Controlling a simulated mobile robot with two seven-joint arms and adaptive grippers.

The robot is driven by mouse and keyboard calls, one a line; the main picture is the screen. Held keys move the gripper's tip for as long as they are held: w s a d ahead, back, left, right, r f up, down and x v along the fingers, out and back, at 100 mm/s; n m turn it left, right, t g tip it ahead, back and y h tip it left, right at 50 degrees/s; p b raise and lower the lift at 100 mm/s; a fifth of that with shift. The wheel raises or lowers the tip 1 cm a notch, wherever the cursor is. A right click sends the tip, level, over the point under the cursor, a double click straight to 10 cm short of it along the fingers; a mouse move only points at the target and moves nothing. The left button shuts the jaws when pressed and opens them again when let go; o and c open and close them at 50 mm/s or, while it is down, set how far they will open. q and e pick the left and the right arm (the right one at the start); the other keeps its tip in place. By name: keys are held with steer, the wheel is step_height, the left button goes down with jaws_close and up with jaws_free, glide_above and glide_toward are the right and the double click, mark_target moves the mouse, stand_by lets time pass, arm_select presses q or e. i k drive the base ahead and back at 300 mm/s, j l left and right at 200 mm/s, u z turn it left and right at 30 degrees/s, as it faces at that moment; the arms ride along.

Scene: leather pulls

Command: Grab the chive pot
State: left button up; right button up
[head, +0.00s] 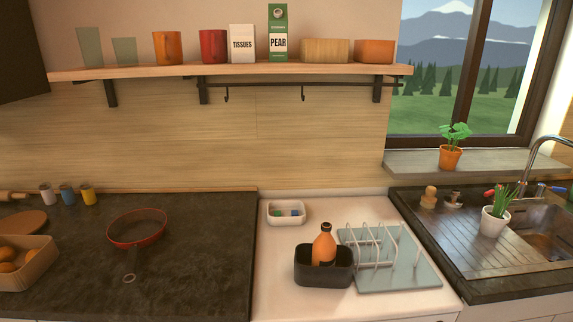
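The chive pot is probably the white pot (493,221) with thin upright green leaves (498,200). It stands upright on the ribbed drainboard (468,235) at the right, just left of the sink basin. A second plant, in an orange pot (451,157) with broad round leaves, stands on the window sill behind it. Neither of my grippers shows in the head view.
The tap (545,150) arches over the sink (548,235) beside the white pot. A wire dish rack (385,255) and a black caddy (323,268) with an orange bottle (324,243) stand left of it. Small wooden-topped items (430,196) stand behind the drainboard.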

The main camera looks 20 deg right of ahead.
mark_target(494, 220)
steer(key=z, duration=1.9)
steer(key=i+l+z, duration=0.1)
steer(key=i+l, duration=0.55)
steer(key=l, duration=0.15)
